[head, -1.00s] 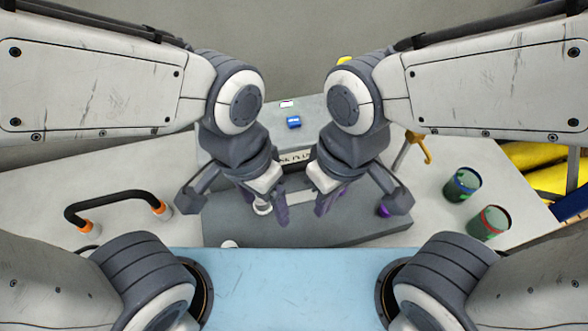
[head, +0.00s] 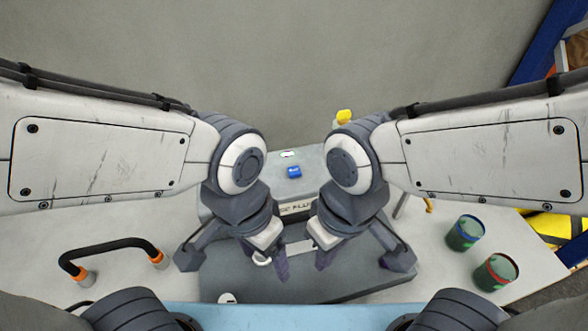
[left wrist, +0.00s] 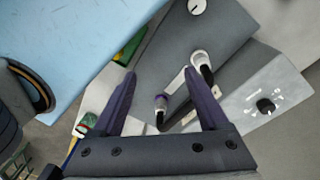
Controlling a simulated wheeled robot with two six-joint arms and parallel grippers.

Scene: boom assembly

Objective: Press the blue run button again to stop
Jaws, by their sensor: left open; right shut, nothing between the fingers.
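The blue run button (head: 294,171) sits on top of the grey machine (head: 318,190), near its back, in the head view. It is uncovered, and neither gripper touches it. My left gripper (head: 275,266) is in front of the button, nearer to me, over the machine's dark lower deck. It is open and empty; its two purple fingers spread apart in the left wrist view (left wrist: 159,74). My right gripper (head: 321,260) is beside it on the right, shut with nothing in it. The button does not show clearly in the left wrist view.
A black handle with orange ends (head: 112,252) stands on the table at left. A dial (left wrist: 266,106) and a white-and-purple linkage (left wrist: 172,88) show in the left wrist view.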

